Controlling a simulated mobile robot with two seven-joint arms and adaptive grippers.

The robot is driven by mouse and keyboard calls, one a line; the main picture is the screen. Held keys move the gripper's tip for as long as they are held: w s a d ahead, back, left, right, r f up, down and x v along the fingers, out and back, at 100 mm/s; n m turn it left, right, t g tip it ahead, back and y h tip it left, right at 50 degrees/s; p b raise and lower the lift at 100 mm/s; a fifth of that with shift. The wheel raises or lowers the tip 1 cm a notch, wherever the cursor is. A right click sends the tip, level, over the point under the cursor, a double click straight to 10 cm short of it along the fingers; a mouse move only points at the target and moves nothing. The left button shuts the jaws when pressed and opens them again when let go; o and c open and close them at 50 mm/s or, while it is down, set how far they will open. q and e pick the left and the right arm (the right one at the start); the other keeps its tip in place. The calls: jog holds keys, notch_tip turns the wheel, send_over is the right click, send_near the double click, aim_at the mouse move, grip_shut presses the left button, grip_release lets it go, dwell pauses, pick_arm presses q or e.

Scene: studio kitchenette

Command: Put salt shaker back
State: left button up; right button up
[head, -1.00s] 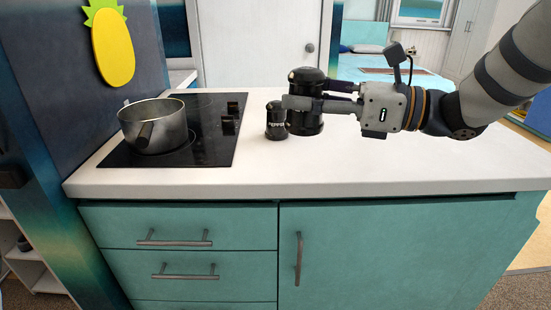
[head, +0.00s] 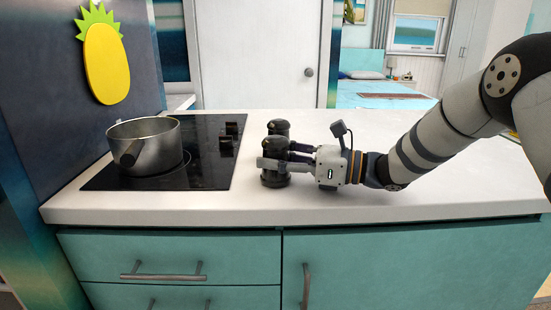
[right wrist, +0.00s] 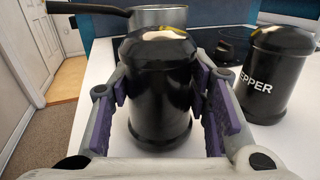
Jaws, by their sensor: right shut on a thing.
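My right gripper (head: 275,162) is shut on a black, dome-topped shaker (head: 274,180), with a finger on each side of its body. The held shaker is upright, at or just above the white countertop; I cannot tell if it touches. It also fills the middle of the right wrist view (right wrist: 160,100); no label shows on it there. The black pepper shaker (head: 278,127) stands just behind it, partly hidden. The pepper shaker shows its lettering at the right of the right wrist view (right wrist: 275,75). My left gripper is not in view.
A metal pot (head: 150,148) stands on the black cooktop (head: 208,170), left of the shakers. The white countertop (head: 310,208) is clear in front and to the right. Teal drawers and a cupboard are below its front edge.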

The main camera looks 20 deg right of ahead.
jog(key=shift+f, duration=0.2)
jog(key=o, duration=1.3)
jog(key=shift+r, duration=0.2)
jog(key=v, duration=1.2)
